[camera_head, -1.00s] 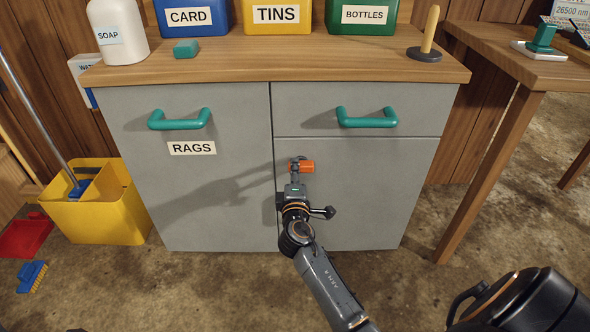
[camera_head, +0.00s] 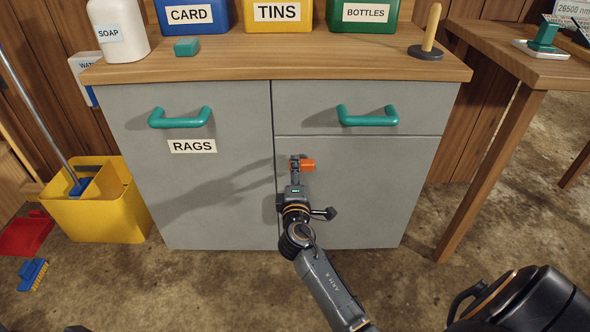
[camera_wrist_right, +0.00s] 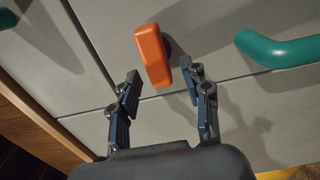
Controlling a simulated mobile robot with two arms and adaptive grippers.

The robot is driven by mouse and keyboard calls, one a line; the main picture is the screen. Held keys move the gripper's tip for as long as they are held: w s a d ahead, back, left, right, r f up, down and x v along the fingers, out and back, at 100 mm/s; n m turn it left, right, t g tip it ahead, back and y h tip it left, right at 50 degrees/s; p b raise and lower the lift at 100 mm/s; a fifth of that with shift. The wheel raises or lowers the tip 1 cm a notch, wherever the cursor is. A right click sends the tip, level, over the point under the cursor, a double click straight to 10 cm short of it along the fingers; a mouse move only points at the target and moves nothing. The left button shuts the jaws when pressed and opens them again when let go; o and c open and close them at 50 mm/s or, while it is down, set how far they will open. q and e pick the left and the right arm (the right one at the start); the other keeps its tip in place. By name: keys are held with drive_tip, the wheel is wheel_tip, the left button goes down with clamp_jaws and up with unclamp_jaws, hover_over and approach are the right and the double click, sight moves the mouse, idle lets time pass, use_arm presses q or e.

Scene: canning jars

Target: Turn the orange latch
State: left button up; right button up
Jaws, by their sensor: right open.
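The orange latch (camera_head: 308,165) sits on the grey cabinet (camera_head: 370,190), on the lower right door near its left edge. It also shows in the right wrist view (camera_wrist_right: 153,55), as an orange bar on a dark pivot. My right gripper (camera_head: 296,160) is at the latch in the head view and hides part of it. In the right wrist view my right gripper (camera_wrist_right: 161,85) is open, with one finger on each side of the latch's near end. No grip on the latch shows. My left gripper is not in view.
A teal drawer handle (camera_head: 368,117) is above the latch, and another teal handle (camera_head: 180,118) is on the RAGS door. A yellow bucket (camera_head: 105,215) stands left of the cabinet. A wooden table (camera_head: 530,65) stands at the right.

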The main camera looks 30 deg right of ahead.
drive_tip(key=v, duration=1.1)
drive_tip(key=shift+a, duration=0.1)
